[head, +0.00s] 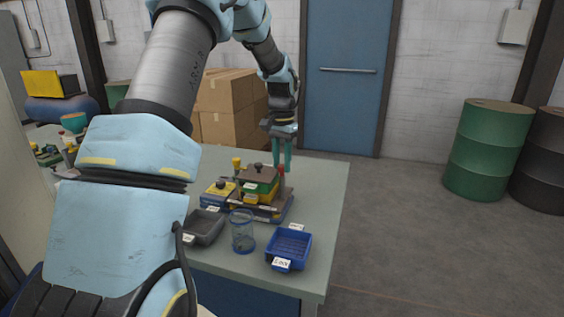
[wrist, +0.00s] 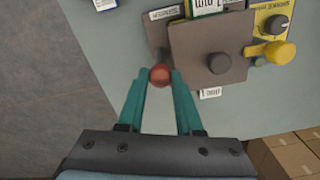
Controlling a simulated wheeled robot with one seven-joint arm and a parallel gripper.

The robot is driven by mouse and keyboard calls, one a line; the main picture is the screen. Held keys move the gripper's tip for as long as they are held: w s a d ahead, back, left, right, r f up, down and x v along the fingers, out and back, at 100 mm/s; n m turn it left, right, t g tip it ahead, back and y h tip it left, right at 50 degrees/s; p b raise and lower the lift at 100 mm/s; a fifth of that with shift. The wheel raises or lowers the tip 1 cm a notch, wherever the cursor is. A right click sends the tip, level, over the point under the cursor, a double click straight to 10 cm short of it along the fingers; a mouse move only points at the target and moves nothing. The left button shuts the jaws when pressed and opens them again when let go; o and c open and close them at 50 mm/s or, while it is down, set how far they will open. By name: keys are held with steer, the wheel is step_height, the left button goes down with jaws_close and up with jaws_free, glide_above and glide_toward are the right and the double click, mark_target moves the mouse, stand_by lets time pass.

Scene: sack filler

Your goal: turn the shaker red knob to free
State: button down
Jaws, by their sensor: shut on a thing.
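The red knob (head: 281,171) stands upright at the right side of the shaker, on its dark base (head: 266,213). In the wrist view the round red top of the knob (wrist: 160,75) lies between the teal fingertips. My gripper (head: 282,166) comes down from above and is shut on the knob; in the wrist view it (wrist: 159,78) reaches in from the bottom. The shaker's brown lid (wrist: 203,42) with its round grip is just right of the knob in the wrist view. Which setting the knob points to cannot be read.
A grey tray (head: 205,227), a clear blue-rimmed jar (head: 242,232) and a blue tray (head: 289,249) stand in front. The table (head: 323,190) is clear to the right.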

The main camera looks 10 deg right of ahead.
mark_target(282, 165)
steer(key=m, duration=0.5)
steer(key=shift+p, duration=0.3)
steer(key=shift+m, duration=0.3)
steer(key=c, duration=0.6)
jaws_free()
step_height(282, 165, up, 11)
steer(key=b, duration=0.3)
steer(key=shift+f, duration=0.1)
steer(key=s+a+f+n, duration=0.4)
steer(key=s+a, duration=0.3)
steer(key=s+a+f+n+t, duration=0.1)
steer(key=s+a+f+n, duration=0.2)
steer(key=s+a+n, duration=0.2)
steer(key=s+a+f+n, duration=0.4)
steer(key=s+a, duration=0.5)
steer(key=s, duration=0.1)
steer(key=shift+a+f+n+t, duration=0.25)
steer(key=shift+f+n+t, duration=0.05)
steer(key=shift+f+n, duration=0.1)
